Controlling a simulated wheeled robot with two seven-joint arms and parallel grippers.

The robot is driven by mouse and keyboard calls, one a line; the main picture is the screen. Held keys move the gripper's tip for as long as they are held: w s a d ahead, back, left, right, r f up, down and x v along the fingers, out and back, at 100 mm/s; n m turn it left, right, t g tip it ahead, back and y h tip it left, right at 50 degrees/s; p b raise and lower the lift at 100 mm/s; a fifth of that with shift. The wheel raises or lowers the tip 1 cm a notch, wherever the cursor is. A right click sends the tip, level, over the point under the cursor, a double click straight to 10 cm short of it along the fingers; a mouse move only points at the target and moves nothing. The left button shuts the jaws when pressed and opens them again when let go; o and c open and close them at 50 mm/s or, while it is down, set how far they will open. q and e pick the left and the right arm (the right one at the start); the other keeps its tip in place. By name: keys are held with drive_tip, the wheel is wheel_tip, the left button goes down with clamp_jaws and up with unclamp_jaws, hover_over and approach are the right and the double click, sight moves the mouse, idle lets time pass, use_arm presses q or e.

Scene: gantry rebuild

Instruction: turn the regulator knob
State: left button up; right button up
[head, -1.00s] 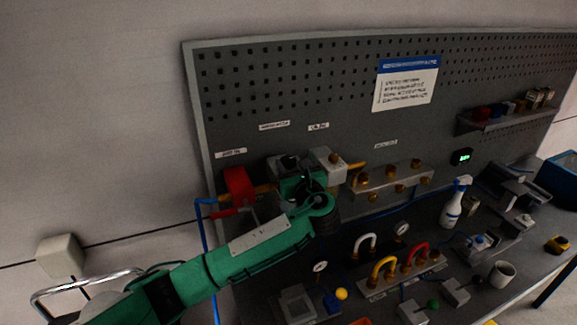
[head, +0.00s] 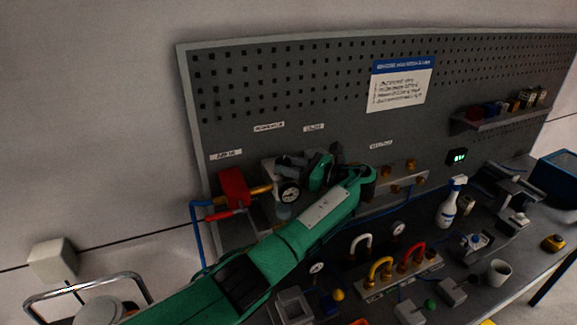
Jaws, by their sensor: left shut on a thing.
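The regulator, with a round white-faced gauge (head: 288,193) on its front, is mounted at the left of the pegboard, under a small label. My left arm reaches up from the bottom. My left gripper (head: 293,161) is at the top of the regulator, its dark fingers pointing left. It is shut on the regulator knob, which the fingers mostly hide. How far the knob is turned cannot be seen. My right gripper is not in view.
A red valve (head: 234,187) with a red handle is left of the regulator. A grey manifold (head: 403,178) with brass fittings is to the right. Hoses, gauges, a spray bottle (head: 452,203) and a mug (head: 499,273) stand on the crowded bench.

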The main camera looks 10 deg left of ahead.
use_arm(q)
drive_tip(key=shift+w+n+g, duration=0.1)
drive_tip(key=shift+n+g, duration=0.5)
drive_tip(key=shift+g, duration=0.3)
drive_tip(key=o, duration=1)
